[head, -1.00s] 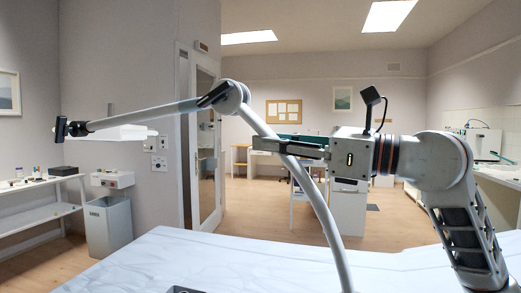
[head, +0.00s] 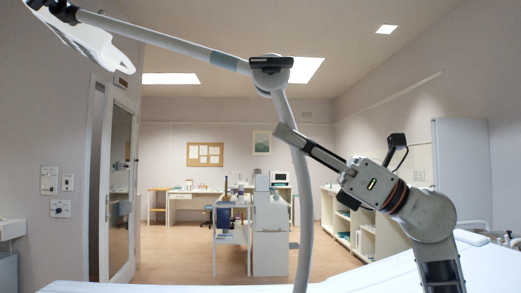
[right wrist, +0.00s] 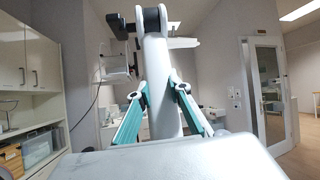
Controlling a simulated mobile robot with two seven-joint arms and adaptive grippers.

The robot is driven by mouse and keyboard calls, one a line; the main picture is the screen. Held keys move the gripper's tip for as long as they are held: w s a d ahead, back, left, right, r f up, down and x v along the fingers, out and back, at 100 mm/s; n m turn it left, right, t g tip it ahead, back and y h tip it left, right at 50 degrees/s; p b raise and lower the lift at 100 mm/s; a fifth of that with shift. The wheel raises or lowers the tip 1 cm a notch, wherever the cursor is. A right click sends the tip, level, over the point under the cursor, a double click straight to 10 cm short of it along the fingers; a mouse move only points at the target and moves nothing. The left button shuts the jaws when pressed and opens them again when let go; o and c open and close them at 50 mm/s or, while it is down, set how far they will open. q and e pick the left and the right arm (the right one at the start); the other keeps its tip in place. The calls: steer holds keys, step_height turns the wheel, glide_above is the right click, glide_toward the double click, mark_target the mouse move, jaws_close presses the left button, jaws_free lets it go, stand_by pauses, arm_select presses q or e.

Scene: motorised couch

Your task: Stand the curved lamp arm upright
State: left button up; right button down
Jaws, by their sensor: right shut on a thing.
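The curved lamp arm (head: 303,205) rises from the bottom of the head view as a pale tube. It stands nearly upright, leaning slightly left towards its top joint (head: 270,74). From the joint a straight arm (head: 165,40) slopes up left to the lamp head (head: 85,38), partly cut off by the frame. My right gripper (head: 291,140) is shut on the tube below the joint. In the right wrist view the tube (right wrist: 162,90) stands between its two teal-padded fingers. My left gripper is not in view.
A white marbled surface (head: 400,278) lies along the bottom. A glass-panelled door (head: 119,190) is at left. Desks and a white cabinet (head: 270,238) stand further back, with a shelf unit (head: 370,232) at right. Open floor shows in the middle.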

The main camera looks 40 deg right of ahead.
steer(key=shift+s+d+r, duration=0.1)
steer(key=shift+s+d, duration=0.25)
steer(key=shift+d, duration=0.1)
steer(key=c, duration=1.8)
jaws_free()
steer(key=shift+s+d, duration=0.1)
steer(key=shift+c, duration=0.2)
steer(key=shift+s+d+f, duration=0.25)
steer(key=shift+d+f, duration=0.05)
steer(key=shift+f, duration=0.25)
steer(key=v, duration=1)
steer(key=shift+s+f, duration=0.2)
steer(key=shift+s, duration=0.1)
steer(key=shift+d, duration=0.1)
